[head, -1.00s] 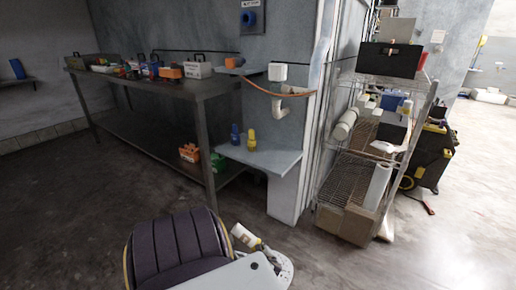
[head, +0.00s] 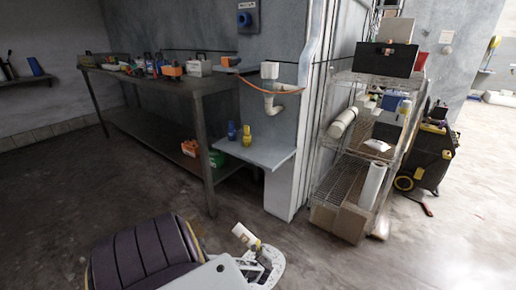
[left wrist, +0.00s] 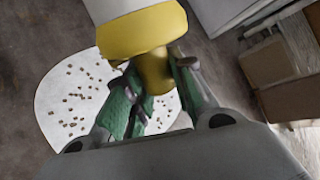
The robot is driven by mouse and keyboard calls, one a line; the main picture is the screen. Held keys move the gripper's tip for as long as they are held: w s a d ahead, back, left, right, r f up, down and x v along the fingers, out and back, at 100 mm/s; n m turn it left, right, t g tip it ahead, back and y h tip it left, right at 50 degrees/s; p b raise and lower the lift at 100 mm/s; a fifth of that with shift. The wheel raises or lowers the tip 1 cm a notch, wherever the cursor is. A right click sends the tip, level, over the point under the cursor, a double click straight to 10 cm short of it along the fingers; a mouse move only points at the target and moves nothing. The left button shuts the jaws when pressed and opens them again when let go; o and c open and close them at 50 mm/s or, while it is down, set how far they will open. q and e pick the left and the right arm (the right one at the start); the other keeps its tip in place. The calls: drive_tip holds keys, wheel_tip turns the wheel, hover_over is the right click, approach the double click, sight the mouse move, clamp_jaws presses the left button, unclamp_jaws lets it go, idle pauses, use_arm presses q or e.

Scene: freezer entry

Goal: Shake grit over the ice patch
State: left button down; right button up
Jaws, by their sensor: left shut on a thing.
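My left gripper (left wrist: 150,105), with green finger pads, is shut on the grit shaker (left wrist: 140,32). The shaker has a white body and a yellow part, and the fingers close around the narrower yellow section. In the head view the shaker (head: 243,234) is tilted, white end up and left, above the ice patch. The left gripper (head: 258,254) is small and partly hidden there. The pale, rounded ice patch (head: 275,276) lies on the floor below. The left wrist view shows brown grit specks scattered on the patch (left wrist: 50,97). My right gripper is out of view.
A wire rack (head: 340,185) with boxes and rolls stands to the right, beside a black and yellow machine (head: 425,155). A small wall shelf (head: 258,153) holds a blue and a yellow bottle. A long metal bench (head: 160,82) stands left. Open floor lies left of the patch.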

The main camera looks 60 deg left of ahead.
use_arm(q)
drive_tip(key=shift+w+d+f+m+t+h, duration=0.25)
drive_tip(key=shift+w+d+h, duration=0.1)
drive_tip(key=shift+d, duration=0.2)
drive_tip(key=shift+w+d+f+m+t+h, duration=0.1)
drive_tip(key=shift+w+d+m+t+h, duration=0.2)
drive_tip(key=shift+d, duration=0.25)
